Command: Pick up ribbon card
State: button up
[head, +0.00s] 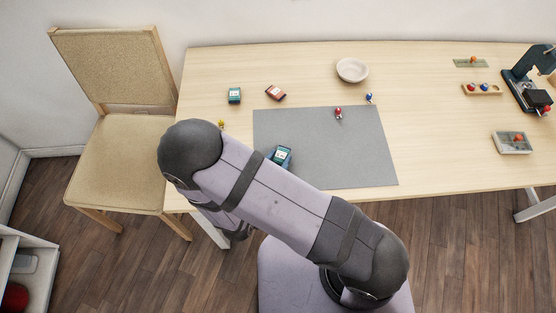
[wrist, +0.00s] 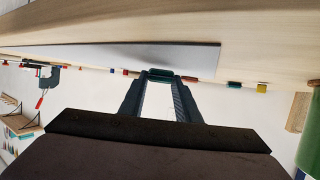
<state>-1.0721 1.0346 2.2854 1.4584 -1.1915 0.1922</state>
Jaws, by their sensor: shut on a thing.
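A teal ribbon card (head: 282,155) with a pale label shows at the left part of the grey mat, just past my arm. My gripper (wrist: 160,78) is shut on this card. In the wrist view the held card (wrist: 160,73) shows edge-on, as a dark teal strip between the two fingertips. It appears raised off the mat, but the exact gap is hard to tell. My arm hides most of the gripper in the head view. Another teal card (head: 235,95) and a reddish-brown card (head: 275,92) lie on the table behind the mat.
The grey mat (head: 330,160) covers the table's front middle. A red figure-like piece (head: 338,112) and a blue one (head: 370,97) stand near its back right. A pale bowl (head: 352,70) is behind.

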aim_at(278, 161)
jog(key=shift+r, duration=4.6)
